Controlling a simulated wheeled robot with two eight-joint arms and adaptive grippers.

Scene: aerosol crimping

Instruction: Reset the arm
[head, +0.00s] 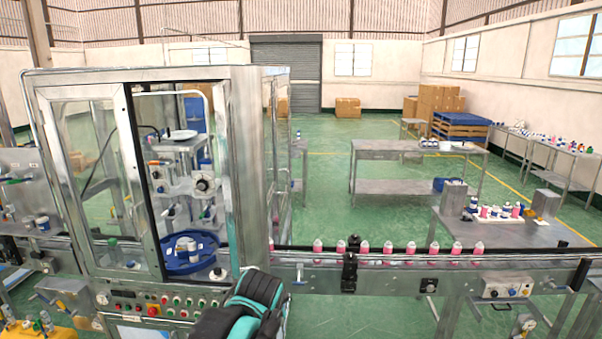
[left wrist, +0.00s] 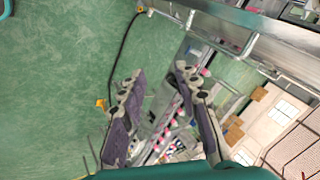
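My left gripper (left wrist: 160,72) shows in the left wrist view with its two grey-purple fingers spread apart. It is open, and nothing is between the fingers. It is in the air, with green floor, the conveyor and pink cans farther off behind it. In the head view a black and teal link of my own arm (head: 250,303) rises from the bottom edge, in front of the crimping machine's control panel (head: 155,303). No fingertips show there, and I cannot tell which arm it is. My right gripper is not in view.
The glass-doored crimping machine (head: 243,170) fills the left, with a blue turntable (head: 178,262) inside. A conveyor (head: 400,259) carrying several pink cans (head: 388,249) runs right. Steel tables (head: 385,148) stand behind. Floor (head: 345,310) in front of the conveyor is clear.

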